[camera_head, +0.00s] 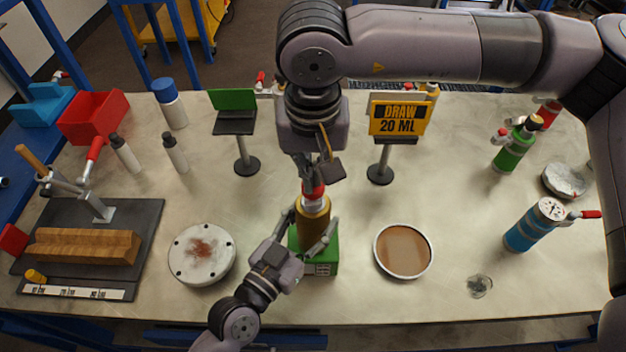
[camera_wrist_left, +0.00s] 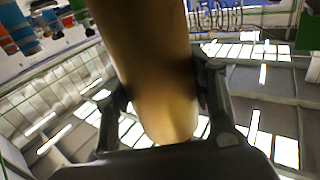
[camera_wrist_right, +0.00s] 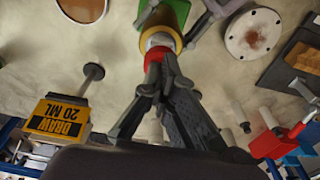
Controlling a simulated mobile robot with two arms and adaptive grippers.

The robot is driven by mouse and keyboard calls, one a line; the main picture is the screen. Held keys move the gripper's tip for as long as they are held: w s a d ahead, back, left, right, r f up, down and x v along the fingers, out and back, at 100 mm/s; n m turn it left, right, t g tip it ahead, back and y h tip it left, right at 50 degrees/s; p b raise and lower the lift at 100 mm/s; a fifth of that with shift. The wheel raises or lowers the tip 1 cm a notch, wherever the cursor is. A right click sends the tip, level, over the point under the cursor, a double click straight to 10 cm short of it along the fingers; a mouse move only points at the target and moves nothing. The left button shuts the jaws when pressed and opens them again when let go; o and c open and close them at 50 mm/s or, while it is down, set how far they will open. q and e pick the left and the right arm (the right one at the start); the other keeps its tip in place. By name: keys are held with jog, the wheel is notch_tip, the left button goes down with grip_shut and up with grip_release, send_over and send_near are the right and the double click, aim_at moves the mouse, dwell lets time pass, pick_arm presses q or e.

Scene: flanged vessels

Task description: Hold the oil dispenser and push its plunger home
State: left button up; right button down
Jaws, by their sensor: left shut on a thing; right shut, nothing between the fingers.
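The oil dispenser (camera_head: 312,222) has an amber body, a pale collar and a red top (camera_head: 313,190). It stands upright over a green block (camera_head: 325,258) in the middle of the table. My left gripper (camera_head: 312,238) is shut around its body from the front; the amber body also fills the left wrist view (camera_wrist_left: 155,60). My right gripper (camera_head: 318,178) is shut and empty, pointing down just over the red top. In the right wrist view its closed fingertips (camera_wrist_right: 158,55) are at the red top; I cannot tell whether they touch. The plunger is partly hidden by the fingers.
A "DRAW 20 ML" sign (camera_head: 399,118) stands behind right and a green sign (camera_head: 233,100) behind left. A white flange (camera_head: 202,254) lies left and a brown round dish (camera_head: 403,251) right. A blue cylinder (camera_head: 533,225) stands farther right. Bare table lies between them.

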jog(key=shift+f, duration=0.35)
jog(key=shift+r, duration=2.05)
jog(key=shift+r, duration=0.15)
notch_tip(320, 180, up, 12)
jog(key=s, duration=0.1)
jog(key=shift+s, duration=0.1)
pick_arm(q)
jog(key=o, duration=1.6)
jog(key=v, duration=1.2)
